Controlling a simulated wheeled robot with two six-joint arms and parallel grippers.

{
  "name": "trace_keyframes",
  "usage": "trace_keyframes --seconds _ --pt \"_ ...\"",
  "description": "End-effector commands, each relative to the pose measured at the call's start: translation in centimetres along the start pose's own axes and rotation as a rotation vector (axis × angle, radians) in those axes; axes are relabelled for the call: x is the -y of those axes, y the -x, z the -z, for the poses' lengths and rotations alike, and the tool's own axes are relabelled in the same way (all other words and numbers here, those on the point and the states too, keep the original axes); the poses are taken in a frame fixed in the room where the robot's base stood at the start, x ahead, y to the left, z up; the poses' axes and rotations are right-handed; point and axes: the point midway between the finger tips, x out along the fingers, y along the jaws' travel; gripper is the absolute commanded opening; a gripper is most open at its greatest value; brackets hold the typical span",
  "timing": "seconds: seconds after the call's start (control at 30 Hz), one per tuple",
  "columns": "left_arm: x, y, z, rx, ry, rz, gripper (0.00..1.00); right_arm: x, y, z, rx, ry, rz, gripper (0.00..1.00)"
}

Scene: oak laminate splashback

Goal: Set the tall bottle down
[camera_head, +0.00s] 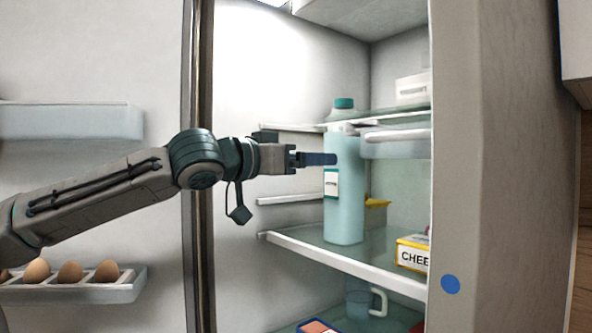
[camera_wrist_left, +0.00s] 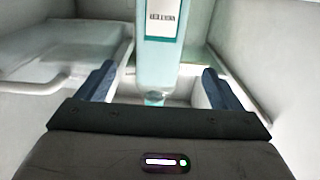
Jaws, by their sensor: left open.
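The tall bottle (camera_head: 344,205) is pale teal with a darker teal cap and a white label. It stands upright on the middle glass shelf (camera_head: 300,246) inside the open fridge. My left gripper (camera_head: 322,159) reaches in from the left at the bottle's upper body, and a dark blue finger overlaps the bottle in the head view. In the left wrist view the gripper (camera_wrist_left: 157,88) is open, with the bottle (camera_wrist_left: 158,60) between the lines of its two fingers and visible gaps on both sides. My right gripper is not in view.
A clear drawer (camera_head: 395,145) hangs right of the bottle. A yellow and white cheese box (camera_head: 411,254) sits on the same shelf at the right. A jug (camera_head: 360,302) stands below. Eggs (camera_head: 70,271) sit in a door rack at left. The fridge side wall (camera_head: 470,130) bounds the right.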

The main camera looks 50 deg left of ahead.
Motion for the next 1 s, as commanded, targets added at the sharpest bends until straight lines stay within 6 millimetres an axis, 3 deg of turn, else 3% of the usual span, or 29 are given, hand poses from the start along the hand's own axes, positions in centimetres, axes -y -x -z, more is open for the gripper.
trace_keyframes --seconds 0.3,0.67,0.83,1.0 --pt "0.0 1.3 -0.1 0.000 0.000 -0.001 0.87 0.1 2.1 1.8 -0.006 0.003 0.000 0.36" --pt "0.0 1.4 0.0 0.001 -0.001 -0.002 0.87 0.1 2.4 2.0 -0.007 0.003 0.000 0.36" --pt "0.0 1.4 1.2 0.001 -0.001 -0.002 0.87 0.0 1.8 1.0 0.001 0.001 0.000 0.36" --pt "0.0 1.4 3.5 0.001 -0.001 -0.002 0.87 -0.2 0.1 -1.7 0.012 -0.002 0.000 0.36"
